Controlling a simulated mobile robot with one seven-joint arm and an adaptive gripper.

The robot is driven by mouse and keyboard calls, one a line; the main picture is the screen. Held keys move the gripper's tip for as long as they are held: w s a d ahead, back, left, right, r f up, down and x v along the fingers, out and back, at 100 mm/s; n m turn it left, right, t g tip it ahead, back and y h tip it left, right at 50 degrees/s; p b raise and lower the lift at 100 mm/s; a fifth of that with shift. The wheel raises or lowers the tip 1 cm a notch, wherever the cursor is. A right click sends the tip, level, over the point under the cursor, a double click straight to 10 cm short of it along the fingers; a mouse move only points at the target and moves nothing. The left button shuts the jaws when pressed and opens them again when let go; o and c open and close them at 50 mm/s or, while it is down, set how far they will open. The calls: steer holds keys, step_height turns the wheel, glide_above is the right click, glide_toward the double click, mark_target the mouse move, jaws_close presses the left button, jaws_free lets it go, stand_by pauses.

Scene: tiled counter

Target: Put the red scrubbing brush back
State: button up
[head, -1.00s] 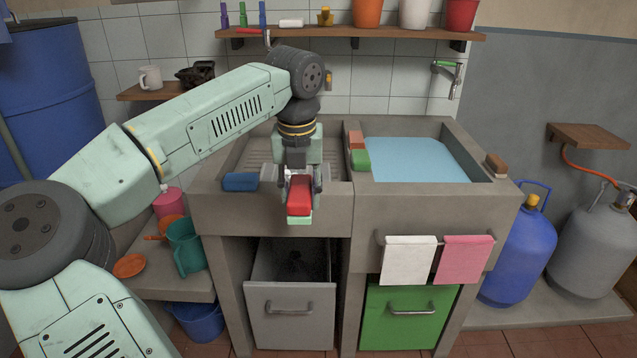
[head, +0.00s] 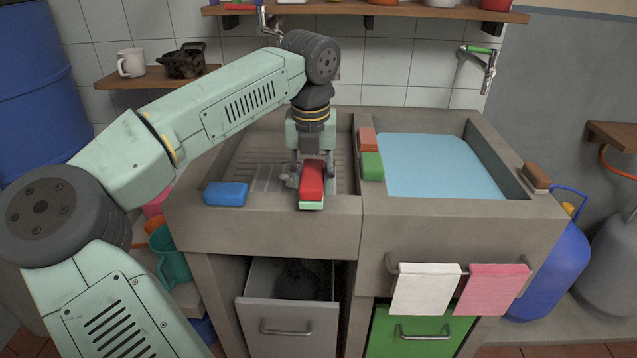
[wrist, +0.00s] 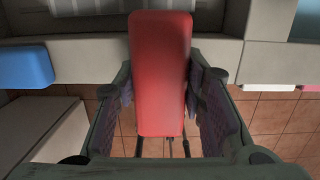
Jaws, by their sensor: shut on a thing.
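The red scrubbing brush (head: 312,178) has a red back and a pale green underside, and is held above the front rim of the left, ribbed basin (head: 262,150). My gripper (head: 311,170) is shut on it. In the wrist view the red brush (wrist: 160,75) lies lengthwise between the two fingers of my gripper (wrist: 162,110). I cannot tell whether its underside touches the rim.
A blue block (head: 226,194) sits on the front rim to the left. Orange (head: 367,139) and green (head: 372,167) blocks lie on the divider beside the water-filled basin (head: 440,165). A brown block (head: 536,176) is on the right rim. The grey drawer (head: 287,322) below stands open.

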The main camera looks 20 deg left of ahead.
step_height(320, 180, down, 2)
steer(key=shift+s+f+b, duration=0.1)
steer(key=shift+s+b, duration=0.05)
steer(key=shift+b, duration=0.25)
steer(key=shift+f, duration=0.2)
steer(key=shift+r, duration=0.15)
steer(key=shift+f, duration=0.25)
steer(key=o, duration=1.1)
steer(key=shift+r, duration=0.1)
